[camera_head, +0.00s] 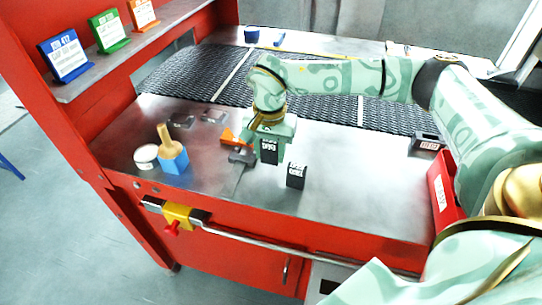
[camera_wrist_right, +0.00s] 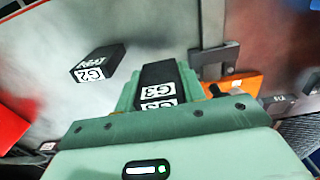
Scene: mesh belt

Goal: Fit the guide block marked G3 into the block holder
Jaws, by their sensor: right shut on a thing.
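My right gripper (camera_head: 269,148) is shut on the black guide block marked G3 (camera_head: 268,157), above the steel bench top. In the right wrist view the G3 block (camera_wrist_right: 158,84) sits between the green fingers, its white label facing the camera. Just left of the gripper in the head view is a dark bracket (camera_head: 242,157) with a thin strip; it may be the block holder. It also shows in the right wrist view (camera_wrist_right: 214,58), right of the fingers. Its inside is not clear. My left gripper is not in view.
A black block marked G2 (camera_wrist_right: 97,63) stands close by, also in the head view (camera_head: 296,176). An orange piece (camera_head: 228,137) lies beside the bracket. A blue block with a wooden brush (camera_head: 174,165) and white tub (camera_head: 146,157) stand left. The mesh belt (camera_head: 315,105) runs behind.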

